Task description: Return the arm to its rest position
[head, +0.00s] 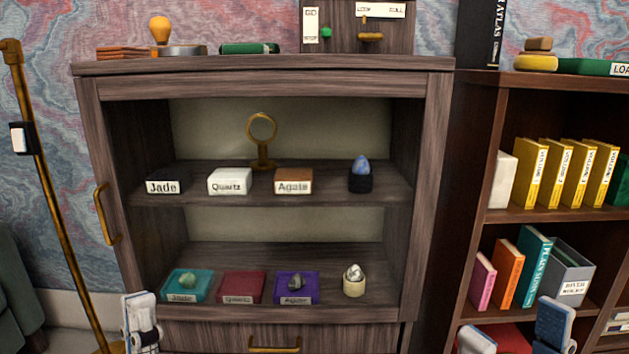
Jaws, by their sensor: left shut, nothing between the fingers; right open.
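My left gripper (141,322) is low in the head view, in front of the cabinet's lower left corner. Its fingers are together and nothing shows between them. My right gripper (514,335) is at the bottom right, in front of the bookcase. Its two fingers are spread wide and I see nothing held. Most of both arms is out of the picture.
The wooden cabinet (262,82) has labelled boxes and stones on two shelves. Its brass side handle (104,214) is above my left gripper. The bookcase (488,150) holds yellow volumes (568,172) and coloured books. A brass lamp pole (50,190) stands at the left.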

